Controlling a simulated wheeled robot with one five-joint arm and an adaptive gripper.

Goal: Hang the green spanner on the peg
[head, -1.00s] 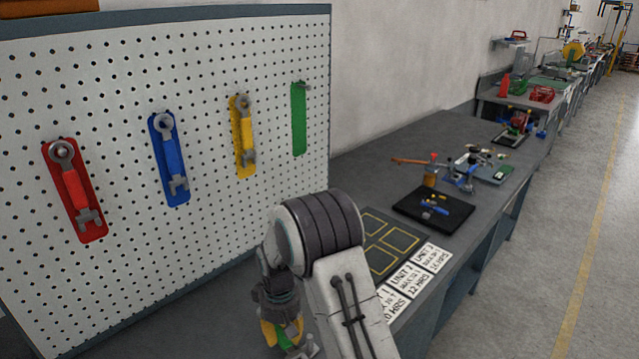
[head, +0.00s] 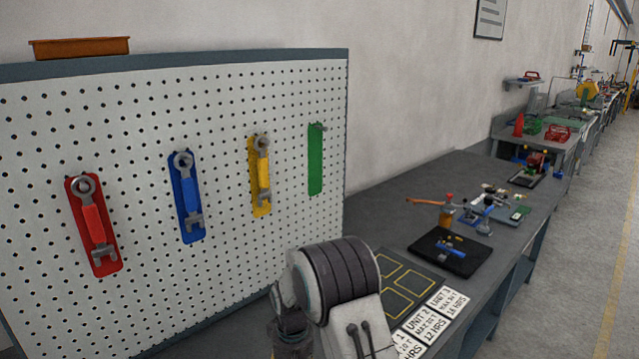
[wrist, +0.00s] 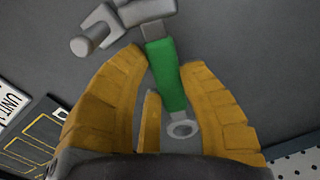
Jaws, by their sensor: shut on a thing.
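The green spanner (wrist: 166,75) shows in the wrist view, with a green handle, a grey open jaw at the top and a grey ring end at the bottom. My gripper (wrist: 165,70) is shut on its handle, with yellow fingers on both sides. The bench surface lies behind it. In the head view my gripper and the spanner are out of the picture below. The bare peg (head: 323,127) sticks out at the top of a green strip (head: 316,160) on the right of the pegboard (head: 110,120). No tool hangs on it.
Red (head: 96,230), blue (head: 187,200) and yellow-handled (head: 262,172) spanners hang on the board left of the green strip. A black tray (head: 470,262) and a mat with yellow outlines (head: 432,282) lie on the bench. An orange bin (head: 80,47) sits above the board.

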